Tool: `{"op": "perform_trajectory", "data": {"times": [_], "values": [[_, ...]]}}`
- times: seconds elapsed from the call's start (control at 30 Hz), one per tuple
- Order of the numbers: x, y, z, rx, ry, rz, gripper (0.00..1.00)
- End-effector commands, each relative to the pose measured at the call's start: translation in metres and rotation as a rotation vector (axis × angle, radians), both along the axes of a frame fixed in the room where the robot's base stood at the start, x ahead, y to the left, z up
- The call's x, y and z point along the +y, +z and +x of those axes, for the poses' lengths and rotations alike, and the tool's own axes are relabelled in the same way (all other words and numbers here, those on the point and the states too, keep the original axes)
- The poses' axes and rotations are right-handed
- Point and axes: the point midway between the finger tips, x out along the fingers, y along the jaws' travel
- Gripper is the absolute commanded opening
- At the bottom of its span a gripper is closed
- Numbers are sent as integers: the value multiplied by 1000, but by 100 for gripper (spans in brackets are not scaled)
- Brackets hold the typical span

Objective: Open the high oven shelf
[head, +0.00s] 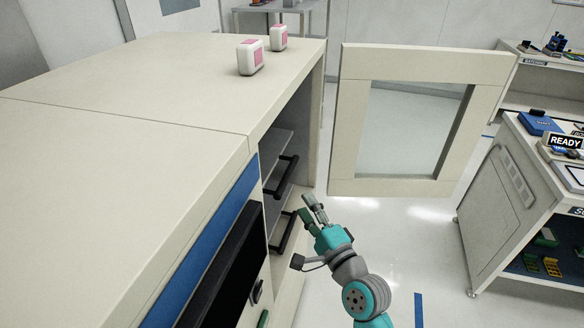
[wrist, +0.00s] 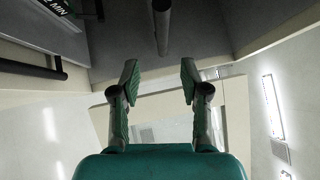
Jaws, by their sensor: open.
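The oven is the pale cabinet (head: 285,112) with its windowed door (head: 497,68) swung wide open to the right. Inside, the high shelf (head: 277,144) is a grey slab with a black bar handle (head: 286,176) on its front. A second black handle (head: 283,233) sits lower. My gripper (head: 307,207) is at the oven's opening, just right of the handles, with its fingers apart. In the wrist view my gripper (wrist: 159,72) is open and empty. A dark bar (wrist: 162,25) lies beyond the gap between the fingertips; I cannot tell which handle it is.
Two white-and-pink boxes (head: 251,57) stand on the cabinet top. A bench with a READY sign (head: 566,141) is at the right. White floor (head: 400,235) is clear between bench and oven. The wrist view shows another dark bar (wrist: 32,69) at the left.

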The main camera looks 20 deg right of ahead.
Motion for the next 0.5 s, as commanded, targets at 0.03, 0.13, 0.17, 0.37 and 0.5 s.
{"op": "perform_trajectory", "data": {"times": [0.03, 0.13, 0.17, 0.37, 0.5], "values": [[0, 3, 3, -2, 3, 7, 45], [1, 4, 8, -3, 6, 13, 45], [1, 4, 10, -3, 6, 12, 45], [5, 8, 36, -3, 6, 9, 45], [9, 12, 60, -4, 5, 8, 45]]}}
